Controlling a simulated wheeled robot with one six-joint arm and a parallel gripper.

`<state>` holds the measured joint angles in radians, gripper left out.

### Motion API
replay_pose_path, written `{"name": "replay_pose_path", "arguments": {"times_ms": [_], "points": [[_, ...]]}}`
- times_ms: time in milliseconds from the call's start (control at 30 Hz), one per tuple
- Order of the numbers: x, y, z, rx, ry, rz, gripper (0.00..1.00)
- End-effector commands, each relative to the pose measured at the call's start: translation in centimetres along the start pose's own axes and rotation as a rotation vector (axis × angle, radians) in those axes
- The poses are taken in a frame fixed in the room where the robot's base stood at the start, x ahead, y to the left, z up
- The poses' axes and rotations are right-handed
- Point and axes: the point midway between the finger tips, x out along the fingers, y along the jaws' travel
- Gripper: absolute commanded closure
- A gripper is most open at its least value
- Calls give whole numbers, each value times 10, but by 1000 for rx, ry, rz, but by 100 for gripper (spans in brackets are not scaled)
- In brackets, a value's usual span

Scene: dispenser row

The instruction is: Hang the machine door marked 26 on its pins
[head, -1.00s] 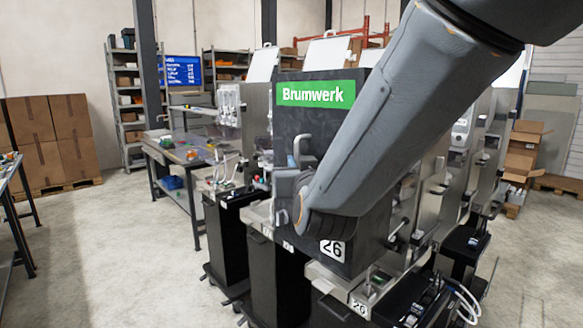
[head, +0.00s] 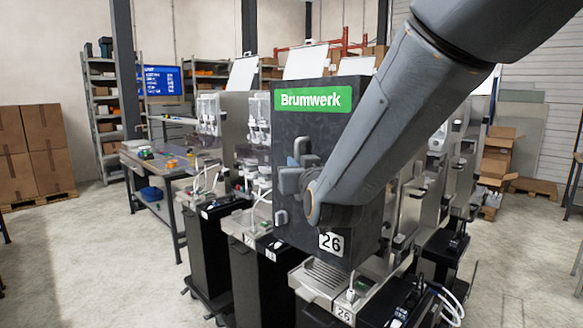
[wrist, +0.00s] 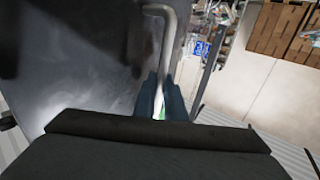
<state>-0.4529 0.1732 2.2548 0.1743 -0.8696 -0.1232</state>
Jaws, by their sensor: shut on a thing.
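The dark grey machine door (head: 300,125) has a green Brumwerk sign at its top and a white 26 label low on its face. It hangs upright in front of the machine row. My gripper (head: 293,178) is shut on the door's handle, which in the wrist view is a pale bent bar (wrist: 166,25) between my two blue-grey fingers (wrist: 161,97). The door face (wrist: 85,65) fills the left of the wrist view.
Other machines stand close on both sides, with clear dispensers (head: 208,112) at the left. A worktable (head: 160,170) with small parts stands behind at the left. Stacked cartons (head: 35,150) are at the far left. The floor at the front left is clear.

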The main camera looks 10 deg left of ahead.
Motion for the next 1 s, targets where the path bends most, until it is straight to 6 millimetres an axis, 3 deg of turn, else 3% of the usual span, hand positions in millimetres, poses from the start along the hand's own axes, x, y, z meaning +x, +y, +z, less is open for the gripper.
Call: {"name": "replay_pose_path", "arguments": {"times_ms": [1000], "points": [[39,59,-3,-3,8,1,100]]}}
